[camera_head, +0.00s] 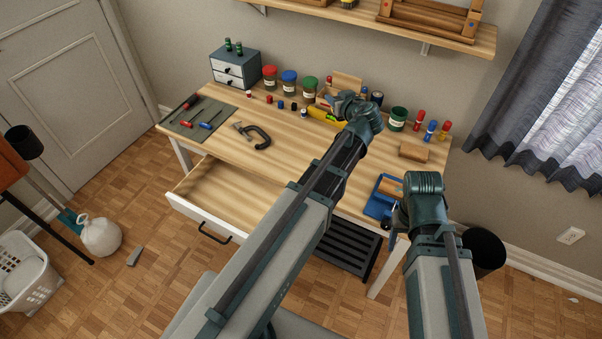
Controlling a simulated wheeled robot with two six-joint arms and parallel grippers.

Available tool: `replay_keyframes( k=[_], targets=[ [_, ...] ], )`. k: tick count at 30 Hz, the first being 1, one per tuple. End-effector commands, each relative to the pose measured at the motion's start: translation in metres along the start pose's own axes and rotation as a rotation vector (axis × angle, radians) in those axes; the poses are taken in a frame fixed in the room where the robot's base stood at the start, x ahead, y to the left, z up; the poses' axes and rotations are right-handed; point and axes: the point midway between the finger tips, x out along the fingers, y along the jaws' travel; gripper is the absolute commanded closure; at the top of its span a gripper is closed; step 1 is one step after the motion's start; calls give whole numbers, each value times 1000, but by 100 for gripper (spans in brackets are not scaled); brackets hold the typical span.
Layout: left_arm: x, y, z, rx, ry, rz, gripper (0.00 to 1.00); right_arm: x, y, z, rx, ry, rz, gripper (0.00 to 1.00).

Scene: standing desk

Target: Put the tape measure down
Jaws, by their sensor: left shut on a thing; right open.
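My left gripper (341,99) is over the back of the desk, right of centre, in front of the jars. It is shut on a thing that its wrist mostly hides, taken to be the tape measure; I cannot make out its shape. A long yellow object (325,116) shows just below and left of this gripper; I cannot tell whether they touch. My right gripper (396,213) is open near the desk's front right corner, beside a blue tray (377,208). Its fingers are mostly hidden by its wrist. The wooden desk top (290,150) lies below both grippers.
A black clamp (258,139) and a hammer (240,129) lie left of centre. A grey mat (187,125) with screwdrivers, a small drawer box (235,69), lidded jars (289,81) and a wooden block (413,152) occupy the edges. The drawer (205,221) is open. The front middle desk top is clear.

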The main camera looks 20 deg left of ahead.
Motion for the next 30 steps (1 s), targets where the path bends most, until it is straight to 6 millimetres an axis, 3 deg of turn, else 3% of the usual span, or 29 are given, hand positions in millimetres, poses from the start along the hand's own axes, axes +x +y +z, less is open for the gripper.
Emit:
replay_keyframes(
  k=[1, 15, 22, 30],
  targets=[
    [4, -10, 33, 0, 1, -2, 100, 32, -3, -2, 0, 0, 0, 43],
    [8, -70, 177, -3, 2, -19, 100, 166, -16, -10, -1, 0, 0, 43],
    [8, -87, 217, -4, 2, -25, 100, 203, -19, -12, -1, 0, 0, 43],
    [7, -93, 226, -5, 2, -27, 100, 211, -20, -12, -1, 0, 0, 43]
  ],
)
